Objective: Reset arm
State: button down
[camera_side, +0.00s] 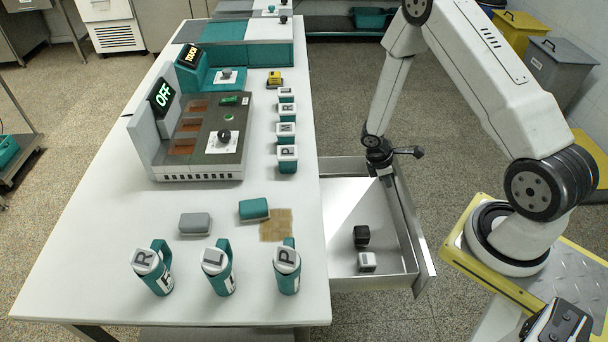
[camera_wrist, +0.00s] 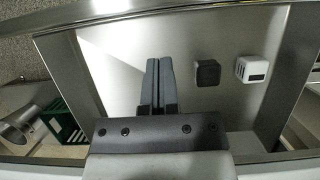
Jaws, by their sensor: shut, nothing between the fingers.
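My gripper (camera_side: 386,181) hangs at the far end of an open drawer (camera_side: 345,220) on the right side of the white table. In the wrist view my gripper (camera_wrist: 158,80) points down into the drawer with its two fingers together and nothing between them. A black block (camera_side: 361,236) and a white block (camera_side: 367,262) lie on the drawer floor, nearer the front of the picture and apart from my gripper. The wrist view shows the black block (camera_wrist: 208,73) and the white block (camera_wrist: 252,69) to the right of the fingers.
On the table (camera_side: 110,250) stand a machine with an OFF screen (camera_side: 161,97), several lettered containers (camera_side: 287,158) and three lettered mugs (camera_side: 218,268). A grey sponge-like block (camera_side: 195,223) and a teal one (camera_side: 254,209) lie near a brown patch (camera_side: 276,225). The drawer's raised walls surround my gripper.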

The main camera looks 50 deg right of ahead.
jog(key=shift+w+a+r, duration=0.15)
jog(key=shift+a+r, duration=0.05)
jog(key=shift+r, duration=0.4)
jog(key=shift+r, duration=0.1)
jog(key=s+a+r+m+t+y, duration=0.2)
jog(key=a+r+m+t, duration=0.3)
jog(key=a+r, duration=1.2)
notch_tip(320, 180, up, 4)
jog(key=m+y, duration=0.1)
jog(key=m, duration=0.3)
jog(key=shift+s+a+r+t, duration=0.15)
jog(key=shift+a+r+t, duration=0.05)
jog(key=shift+a+t, duration=0.2)
